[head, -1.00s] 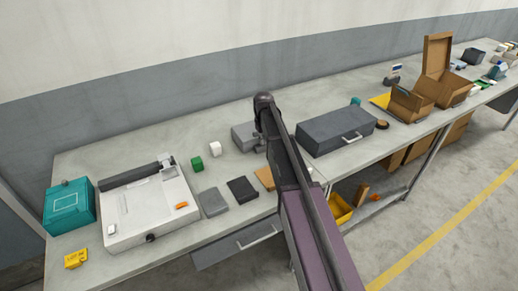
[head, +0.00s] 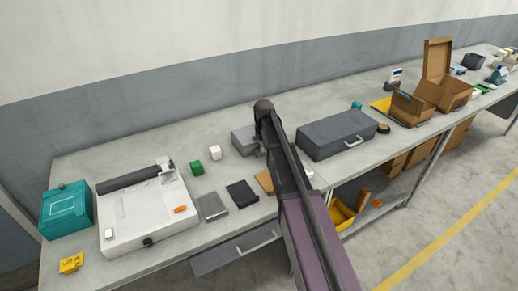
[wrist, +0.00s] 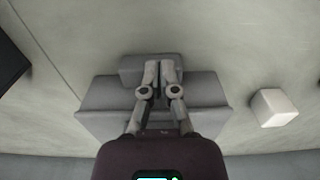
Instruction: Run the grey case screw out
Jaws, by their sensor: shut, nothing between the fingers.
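A small grey case (head: 243,141) stands on the bench, partly hidden behind my arm in the head view. In the wrist view the grey case (wrist: 100,104) lies under my gripper, with a narrower grey block (wrist: 131,66) at its far side. My gripper (wrist: 161,66) is shut and empty, its fingertips over that narrower block. I cannot tell whether the tips touch it. No screw can be made out; the fingers may hide it. In the head view my arm hides most of the gripper.
A white cube (head: 215,152) stands close to the case and a green cube (head: 196,168) a little farther left. A large dark case (head: 336,134) with a handle lies right of my arm. Flat grey (head: 212,207) and black (head: 242,192) pieces lie in front.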

